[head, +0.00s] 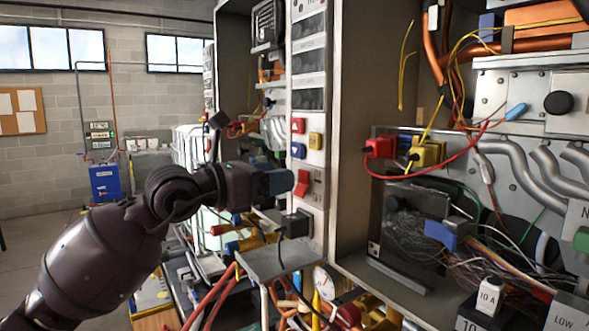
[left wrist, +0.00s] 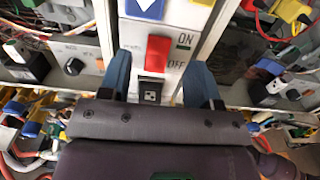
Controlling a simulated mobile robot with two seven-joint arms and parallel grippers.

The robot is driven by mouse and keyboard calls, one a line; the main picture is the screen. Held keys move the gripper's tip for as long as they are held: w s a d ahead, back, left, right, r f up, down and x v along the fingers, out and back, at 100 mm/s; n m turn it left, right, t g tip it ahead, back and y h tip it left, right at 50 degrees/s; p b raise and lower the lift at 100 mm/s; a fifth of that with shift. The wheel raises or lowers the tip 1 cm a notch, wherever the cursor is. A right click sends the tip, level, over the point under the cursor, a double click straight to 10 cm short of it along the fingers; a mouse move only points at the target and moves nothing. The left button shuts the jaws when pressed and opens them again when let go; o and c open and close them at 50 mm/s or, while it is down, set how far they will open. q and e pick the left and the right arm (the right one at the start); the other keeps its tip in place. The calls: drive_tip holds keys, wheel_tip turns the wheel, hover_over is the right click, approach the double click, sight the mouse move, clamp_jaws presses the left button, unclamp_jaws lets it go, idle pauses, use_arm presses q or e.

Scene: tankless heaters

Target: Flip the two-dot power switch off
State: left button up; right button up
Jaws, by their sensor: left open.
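A red rocker switch (head: 302,183) sits on the white narrow panel (head: 311,219) between the open cabinets. In the left wrist view the red switch (left wrist: 157,52) has ON printed at its upper right and OFF at its lower right. A black square with small white marks (left wrist: 151,90) lies just below it; the dots are too small to count surely. My left gripper (head: 284,182) is open in front of the panel. In the left wrist view its two blue fingers (left wrist: 159,72) stand apart, one on each side of the switch. I cannot tell whether they touch the panel. My right gripper is not in view.
Blue (head: 298,150), red (head: 298,126) and yellow (head: 315,141) buttons sit above the switch. A grey metal ledge (head: 277,261) juts out below. The right cabinet holds cables, pipes and red and yellow plugs (head: 428,153). Open floor lies at far left.

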sight(302, 176)
use_arm(q)
drive_tip(key=shift+p+x, duration=0.4)
drive_tip(key=shift+x, duration=1.95)
drive_tip(key=shift+c, duration=0.4)
drive_tip(key=c, duration=0.8)
drive_tip(key=h+b, duration=0.1)
drive_tip(key=b, duration=0.1)
drive_tip(key=shift+a+f+t+b, duration=0.1)
drive_tip(key=shift+f+t+b, duration=0.2)
drive_tip(key=shift+f+t, duration=0.1)
drive_tip(key=shift+c, duration=0.2)
drive_tip(key=t+h+b, duration=0.1)
drive_tip(key=b, duration=0.1)
drive_tip(key=f+t+h+b, duration=0.1)
drive_tip(key=h+b, duration=0.1)
drive_tip(key=shift+s+a, duration=0.1)
drive_tip(key=shift+a, duration=0.1)
drive_tip(key=shift+s+a+r+t+h+b, duration=0.1)
drive_tip(key=shift+t+h+b, duration=0.35)
drive_tip(key=shift+b, duration=0.35)
drive_tip(key=o, duration=0.9)
